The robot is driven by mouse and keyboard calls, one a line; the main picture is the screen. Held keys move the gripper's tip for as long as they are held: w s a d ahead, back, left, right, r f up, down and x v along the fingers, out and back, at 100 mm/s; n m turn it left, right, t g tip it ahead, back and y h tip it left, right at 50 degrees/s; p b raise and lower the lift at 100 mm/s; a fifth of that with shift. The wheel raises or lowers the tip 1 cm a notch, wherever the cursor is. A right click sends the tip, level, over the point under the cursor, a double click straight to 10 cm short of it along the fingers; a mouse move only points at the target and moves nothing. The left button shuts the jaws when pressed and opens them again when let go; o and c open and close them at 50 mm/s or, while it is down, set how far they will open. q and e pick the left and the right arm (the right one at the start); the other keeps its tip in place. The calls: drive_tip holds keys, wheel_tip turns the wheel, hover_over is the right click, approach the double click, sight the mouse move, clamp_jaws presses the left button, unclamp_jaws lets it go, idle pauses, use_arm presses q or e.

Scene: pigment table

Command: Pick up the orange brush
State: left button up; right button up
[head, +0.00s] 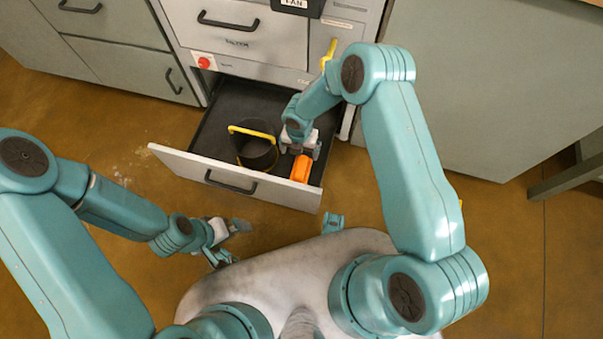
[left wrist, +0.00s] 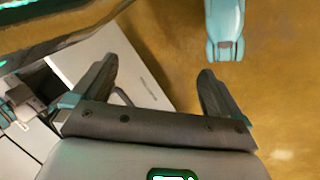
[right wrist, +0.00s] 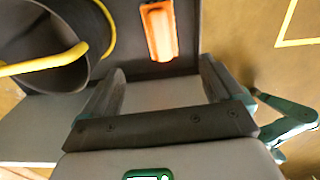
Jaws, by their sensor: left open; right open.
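The orange brush (head: 301,169) lies in the right part of an open drawer, near its front wall; it also shows in the right wrist view (right wrist: 159,31) at the top centre. My right gripper (head: 305,148) is over the drawer, close to the brush. Its jaws (right wrist: 163,68) are open and empty, with the brush ahead of the gap between the fingertips. My left gripper (head: 240,232) is open and empty outside the drawer, low in front of it; in the left wrist view (left wrist: 157,72) nothing is between its fingers.
The drawer (head: 240,181) is pulled out from a grey cabinet (head: 240,45). A black bucket (head: 256,154) with a yellow handle (head: 250,131) stands in it, left of the brush. A red button (head: 203,62) is on the cabinet. Brown floor is free left of the drawer.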

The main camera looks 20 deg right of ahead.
wheel_tip(320, 180, down, 10)
drive_tip(key=b, duration=0.3)
drive_tip(key=shift+s+d+f, duration=0.1)
drive_tip(key=shift+s+f, duration=0.05)
wheel_tip(320, 180, down, 5)
drive_tip(key=b, duration=0.2)
drive_tip(key=shift+f+b, duration=0.1)
drive_tip(key=shift+b, duration=0.3)
drive_tip(key=c, duration=1.2)
